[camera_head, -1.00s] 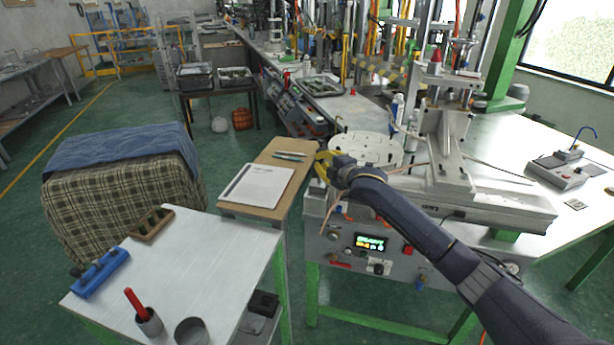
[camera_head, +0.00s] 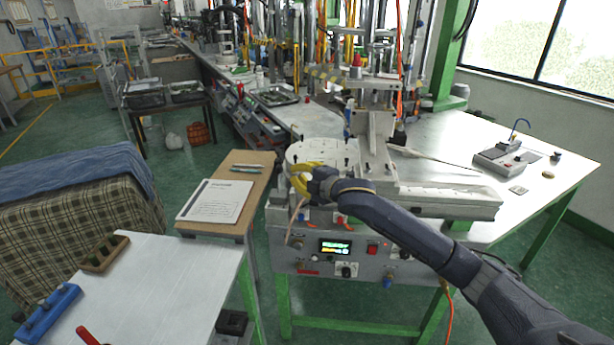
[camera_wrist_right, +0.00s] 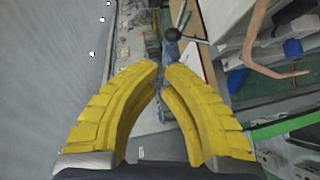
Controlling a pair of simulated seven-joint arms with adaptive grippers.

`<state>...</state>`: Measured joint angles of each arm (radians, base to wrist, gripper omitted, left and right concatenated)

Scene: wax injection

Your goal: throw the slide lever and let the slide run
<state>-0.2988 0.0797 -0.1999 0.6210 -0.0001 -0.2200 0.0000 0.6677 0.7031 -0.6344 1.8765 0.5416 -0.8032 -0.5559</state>
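My right gripper (camera_head: 297,178) has yellow fingers and is at the left front edge of the grey wax-injection machine (camera_head: 310,252), beside the round white plate (camera_head: 312,151). In the right wrist view the fingertips (camera_wrist_right: 161,65) nearly meet, with nothing clearly held between them. The pale slide-like bed (camera_head: 450,200) lies on the right of the machine top, under an angled metal bracket (camera_head: 377,140). My left gripper is not in view.
A tan bent tube (camera_wrist_right: 256,45) runs close to the right of the fingers. A wooden board with a paper sheet (camera_head: 215,202) stands left of the machine. A white side table (camera_head: 170,290) is at front left. A control box (camera_head: 500,160) sits on the bench at right.

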